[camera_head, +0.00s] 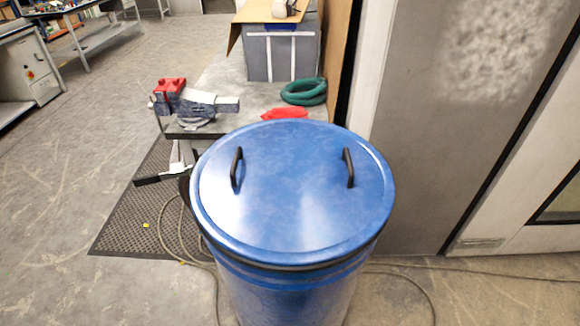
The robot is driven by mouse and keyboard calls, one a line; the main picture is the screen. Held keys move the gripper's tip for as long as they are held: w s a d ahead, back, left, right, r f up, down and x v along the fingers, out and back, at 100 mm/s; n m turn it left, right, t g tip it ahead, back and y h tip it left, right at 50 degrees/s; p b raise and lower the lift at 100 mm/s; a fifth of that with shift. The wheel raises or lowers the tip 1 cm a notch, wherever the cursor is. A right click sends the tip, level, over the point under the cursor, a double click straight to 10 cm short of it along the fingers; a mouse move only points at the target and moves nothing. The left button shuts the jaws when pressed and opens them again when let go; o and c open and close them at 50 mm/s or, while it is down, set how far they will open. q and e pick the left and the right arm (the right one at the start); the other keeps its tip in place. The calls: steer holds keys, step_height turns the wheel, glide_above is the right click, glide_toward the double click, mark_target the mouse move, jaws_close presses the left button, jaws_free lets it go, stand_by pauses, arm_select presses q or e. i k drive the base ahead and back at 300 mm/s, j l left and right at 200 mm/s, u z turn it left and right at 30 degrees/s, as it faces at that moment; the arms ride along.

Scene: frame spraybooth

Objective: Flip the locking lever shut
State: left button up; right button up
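A blue drum (285,300) stands in front of me with a round blue lid (290,200) on it. The lid has two black handles, one on the left (237,167) and one on the right (348,168). A dark band (295,267) runs under the lid's rim. At the drum's left side, a silver bar with a black grip (148,181) sticks out to the left. It looks like the locking lever, swung out from the drum, but its joint is partly hidden. Neither of my grippers is in view.
Behind the drum is a bench with a vise (195,106), a coiled green hose (304,92), a red item (285,113) and a grey bin (283,55). A grey wall (410,130) stands close on the right. Cables (165,235) lie on the floor mat at left.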

mark_target(176, 169)
steer(key=k, duration=0.55)
steer(key=k+z, duration=0.1)
steer(key=z, duration=1.9)
steer(key=j+z, duration=0.2)
steer(key=j, duration=0.2)
steer(key=k+j+z, duration=0.15)
steer(key=j, duration=0.25)
steer(key=k+j+z, duration=0.2)
steer(key=j, duration=0.15)
steer(key=j+z, duration=0.2)
steer(key=j, duration=0.2)
steer(key=k+j+z, duration=0.35)
steer(key=j, duration=0.3)
steer(key=k+j, duration=0.25)
steer(key=j, duration=0.2)
steer(key=k+j, duration=0.25)
steer(key=j, duration=0.2)
steer(key=k+j, duration=0.3)
steer(key=j, duration=0.15)
steer(key=k+j, duration=0.25)
steer(key=j, duration=0.2)
steer(key=k+j, duration=0.25)
steer(key=j, duration=0.2)
steer(key=k+j, duration=0.25)
steer(key=j, duration=0.2)
